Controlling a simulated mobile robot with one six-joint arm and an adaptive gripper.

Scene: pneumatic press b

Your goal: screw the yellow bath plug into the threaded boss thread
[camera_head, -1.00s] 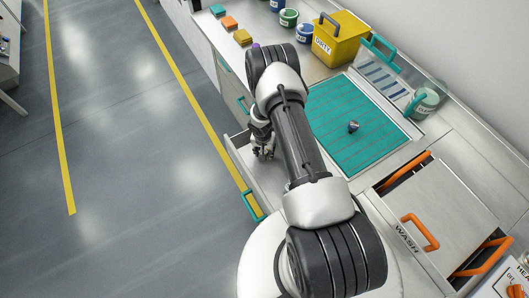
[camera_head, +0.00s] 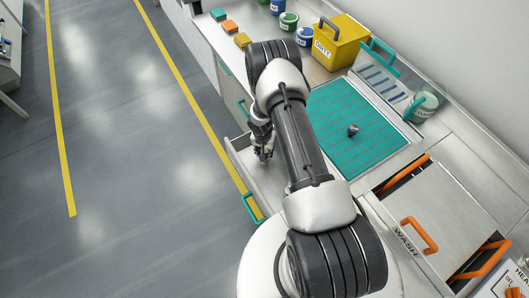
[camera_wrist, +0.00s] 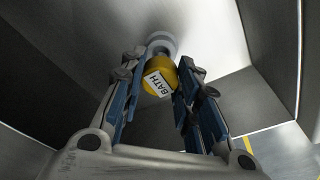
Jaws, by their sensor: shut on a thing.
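The yellow bath plug (camera_wrist: 157,80), with a white label reading BATH, sits between the fingertips of my gripper (camera_wrist: 152,84) in the wrist view. My gripper is shut on it. A round light-grey metal piece (camera_wrist: 162,42) shows just beyond the plug; I cannot tell whether it is the threaded boss or part of the plug, nor whether threads are engaged. In the head view my gripper (camera_head: 265,155) points down into an open drawer (camera_head: 252,178), and the plug is hidden there by my arm and fingers.
The drawer walls stand close around my gripper. A dark metal knob-like piece (camera_head: 353,130) stands on the teal mat (camera_head: 345,160). A yellow DIRTY box (camera_head: 340,42), several tubs and coloured blocks are at the back. A WASH unit (camera_head: 430,215) with orange handles is at right.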

